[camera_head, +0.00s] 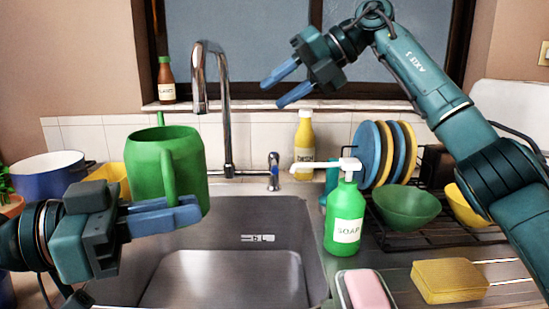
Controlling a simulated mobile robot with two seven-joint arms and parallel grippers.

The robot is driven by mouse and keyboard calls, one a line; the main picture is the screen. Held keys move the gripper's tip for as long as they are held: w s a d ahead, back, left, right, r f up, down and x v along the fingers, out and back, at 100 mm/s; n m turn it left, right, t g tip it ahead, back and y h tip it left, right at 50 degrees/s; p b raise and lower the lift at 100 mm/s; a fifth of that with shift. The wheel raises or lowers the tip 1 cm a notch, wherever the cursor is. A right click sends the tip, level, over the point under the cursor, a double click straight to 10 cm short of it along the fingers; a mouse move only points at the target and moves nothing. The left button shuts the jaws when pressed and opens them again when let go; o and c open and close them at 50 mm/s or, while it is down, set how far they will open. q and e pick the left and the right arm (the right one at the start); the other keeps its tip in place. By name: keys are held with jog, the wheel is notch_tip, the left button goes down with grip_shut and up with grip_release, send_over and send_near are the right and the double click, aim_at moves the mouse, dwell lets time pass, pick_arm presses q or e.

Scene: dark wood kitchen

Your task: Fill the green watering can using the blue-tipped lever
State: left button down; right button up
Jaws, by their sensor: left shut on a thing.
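The green watering can (150,160) is held upright in the air at the left edge of the sink. My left gripper (190,213) is shut on it, with its blue fingers at the can's handle. The faucet spout (199,80) hangs above and just right of the can; I cannot tell whether it lines up with the can's opening. The blue-tipped lever (274,170) stands upright right of the faucet base. My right gripper (282,84) is open and empty, above and right of the faucet. No water shows at the spout.
The steel sink (240,280) is empty. A green soap bottle (344,215) stands right of the lever, with a yellow bottle (304,145) behind. A dish rack (430,232) holds plates and bowls. A pink bar (366,290) and yellow sponge (449,281) lie in front.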

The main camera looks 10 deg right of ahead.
aim_at(274, 163)
jog(key=w+f+m+h, duration=0.1)
jog(key=w+f+h, duration=0.1)
jog(key=f, duration=0.3)
jog(key=w+f+m+h, duration=0.1)
jog(key=w+f+h, duration=0.2)
jog(key=f+h, duration=0.2)
jog(key=w+f+m+t+h, duration=0.1)
jog(key=w+f+m+h, duration=0.1)
jog(key=f+h, duration=0.2)
jog(key=shift+x, duration=1.05)
jog(key=shift+s, duration=0.1)
grip_shut()
